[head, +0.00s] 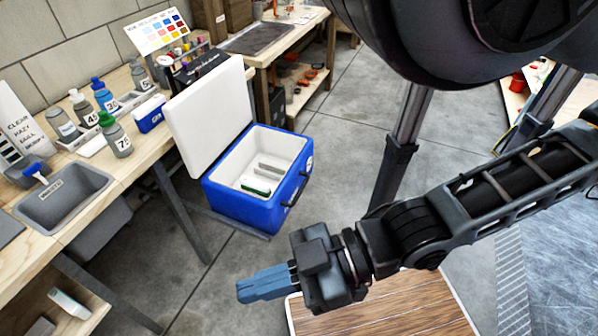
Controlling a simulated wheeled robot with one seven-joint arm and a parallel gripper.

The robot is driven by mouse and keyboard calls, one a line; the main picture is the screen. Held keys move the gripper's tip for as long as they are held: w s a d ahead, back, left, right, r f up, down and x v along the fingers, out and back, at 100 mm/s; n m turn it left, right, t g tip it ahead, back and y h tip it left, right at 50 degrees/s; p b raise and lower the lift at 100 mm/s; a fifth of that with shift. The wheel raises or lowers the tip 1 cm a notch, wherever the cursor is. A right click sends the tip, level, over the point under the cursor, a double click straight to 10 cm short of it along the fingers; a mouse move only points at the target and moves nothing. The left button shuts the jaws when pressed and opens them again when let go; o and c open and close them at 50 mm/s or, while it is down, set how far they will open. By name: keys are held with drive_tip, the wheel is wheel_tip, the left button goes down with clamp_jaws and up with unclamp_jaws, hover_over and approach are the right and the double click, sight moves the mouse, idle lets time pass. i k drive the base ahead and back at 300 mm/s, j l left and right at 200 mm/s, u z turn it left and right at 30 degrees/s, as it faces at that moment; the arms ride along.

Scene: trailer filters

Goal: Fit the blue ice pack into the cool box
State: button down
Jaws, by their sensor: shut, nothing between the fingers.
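The cool box (240,209) is blue with a white lining and stands on a low grey support on the floor beside the workbench. Its white lid (205,112) is swung open toward the bench. Inside lie a white-and-green item and a pale upright piece. A small blue block with a white top (150,114) sits on the bench, behind the lid's left side; it looks like the ice pack. My gripper (240,291) is shut and empty, in front of and below the cool box, apart from it. Its fingers are blue and point left.
Several bottles with coloured caps (113,134) stand on the bench left of the blue block. A grey sink (63,194) is nearer. A wooden-topped surface (390,308) lies under my gripper. The concrete floor right of the cool box is mostly clear.

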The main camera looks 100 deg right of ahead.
sight(282, 159)
drive_tip(key=k+z, duration=0.2)
drive_tip(key=z, duration=0.25)
drive_tip(key=k+z, duration=0.25)
drive_tip(key=z, duration=0.15)
drive_tip(key=k+z, duration=0.2)
drive_tip(key=z, duration=0.25)
drive_tip(key=k+l+z, duration=0.2)
drive_tip(key=z, duration=0.25)
drive_tip(key=i+j, duration=0.15)
drive_tip(key=i, duration=0.15)
drive_tip(key=i+j, duration=0.15)
drive_tip(key=i, duration=0.2)
drive_tip(key=i+j, duration=0.1)
drive_tip(key=j, duration=0.45)
drive_tip(key=i+j, duration=0.1)
drive_tip(key=j, duration=0.45)
drive_tip(key=i+j+z, duration=0.1)
drive_tip(key=j, duration=0.45)
drive_tip(key=k+j, duration=0.1)
drive_tip(key=j, duration=0.2)
drive_tip(key=l, duration=0.3)
drive_tip(key=i+l, duration=0.15)
drive_tip(key=l, duration=0.15)
